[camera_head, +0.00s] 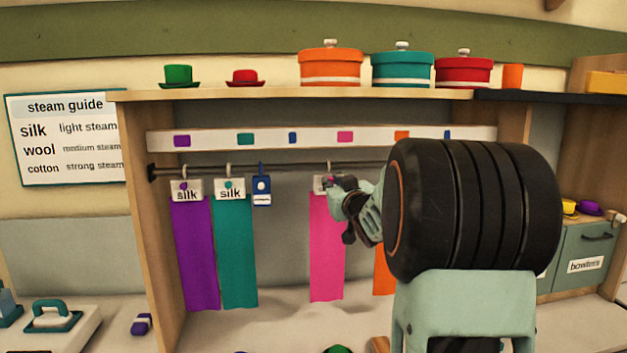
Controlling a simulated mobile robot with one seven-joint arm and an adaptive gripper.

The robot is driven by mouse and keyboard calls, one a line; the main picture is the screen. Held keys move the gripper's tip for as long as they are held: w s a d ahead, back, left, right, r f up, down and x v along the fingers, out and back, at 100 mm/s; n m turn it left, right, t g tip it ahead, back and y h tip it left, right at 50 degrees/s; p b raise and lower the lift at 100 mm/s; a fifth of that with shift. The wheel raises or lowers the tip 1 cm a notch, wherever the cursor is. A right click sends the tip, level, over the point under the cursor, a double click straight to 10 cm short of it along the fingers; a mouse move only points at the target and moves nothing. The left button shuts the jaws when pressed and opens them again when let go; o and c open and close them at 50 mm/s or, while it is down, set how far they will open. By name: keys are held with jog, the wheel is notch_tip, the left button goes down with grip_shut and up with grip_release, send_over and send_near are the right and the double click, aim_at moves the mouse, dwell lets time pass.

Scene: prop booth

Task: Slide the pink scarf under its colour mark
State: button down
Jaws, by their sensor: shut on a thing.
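The pink scarf (327,250) hangs from the dark rail (290,168), right of the middle of the rack. Its label is partly covered by my gripper (335,184), which is shut on the scarf's hanger at the top. The pink colour mark (345,137) is on the white strip (217,140) above the rail, slightly right of the scarf's top. A purple scarf (194,255) and a teal scarf (235,255), both labelled silk, hang at the left. An orange scarf (383,268) is mostly hidden behind my arm.
A blue tag (261,190) hangs on the rail between the teal and pink scarves, with bare rail between it and the pink scarf. My arm hides the rail's right part. Hats and round boxes (403,72) stand on the top shelf.

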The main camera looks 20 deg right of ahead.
jog(key=d, duration=0.2)
jog(key=s+d+p, duration=0.1)
jog(key=d, duration=0.1)
jog(key=shift+s+r, duration=0.1)
jog(key=shift+r, duration=0.05)
jog(key=c, duration=1.9)
grip_release()
jog(key=shift+s, duration=0.1)
jog(key=s+a, duration=0.2)
jog(key=s, duration=0.9)
jog(key=shift+s, duration=0.3)
jog(key=shift+a, duration=0.1)
